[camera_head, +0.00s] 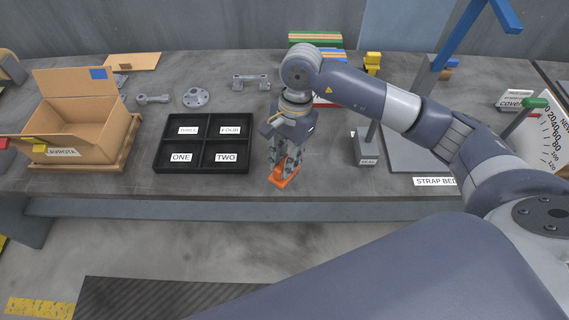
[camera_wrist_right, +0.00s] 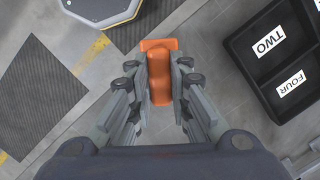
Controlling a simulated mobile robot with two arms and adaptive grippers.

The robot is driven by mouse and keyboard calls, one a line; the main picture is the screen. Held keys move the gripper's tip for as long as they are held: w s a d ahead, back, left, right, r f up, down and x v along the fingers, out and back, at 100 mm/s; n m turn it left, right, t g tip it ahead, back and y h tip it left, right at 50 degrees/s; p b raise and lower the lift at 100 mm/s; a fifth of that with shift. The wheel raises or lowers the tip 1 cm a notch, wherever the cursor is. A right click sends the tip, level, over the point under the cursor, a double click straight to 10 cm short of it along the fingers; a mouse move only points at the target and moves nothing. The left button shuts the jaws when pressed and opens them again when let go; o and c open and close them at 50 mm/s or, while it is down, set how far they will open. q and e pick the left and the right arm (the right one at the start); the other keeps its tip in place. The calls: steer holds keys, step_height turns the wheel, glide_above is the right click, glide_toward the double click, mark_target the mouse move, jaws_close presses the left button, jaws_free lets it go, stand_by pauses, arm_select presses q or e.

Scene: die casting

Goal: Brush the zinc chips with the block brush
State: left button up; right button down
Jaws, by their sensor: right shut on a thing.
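An orange block, which looks like the block brush (camera_head: 284,180), is in my right gripper (camera_head: 287,160) near the front edge of the grey bench. In the right wrist view the orange block brush (camera_wrist_right: 158,62) sits between the two fingers of the right gripper (camera_wrist_right: 160,85), which are shut on it. Its underside is hidden from both views. I cannot make out any zinc chips; they may be too small or hidden by the gripper. My left gripper is not in view.
A black tray (camera_head: 202,144) with compartments labelled ONE to FOUR lies just left of the gripper. A cardboard box (camera_head: 85,125) stands further left. Grey metal castings (camera_head: 197,98) lie behind the tray. A seal stand (camera_head: 367,150) is to the right.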

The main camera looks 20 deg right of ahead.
steer(key=shift+r+p, duration=0.4)
steer(key=shift+r, duration=0.9)
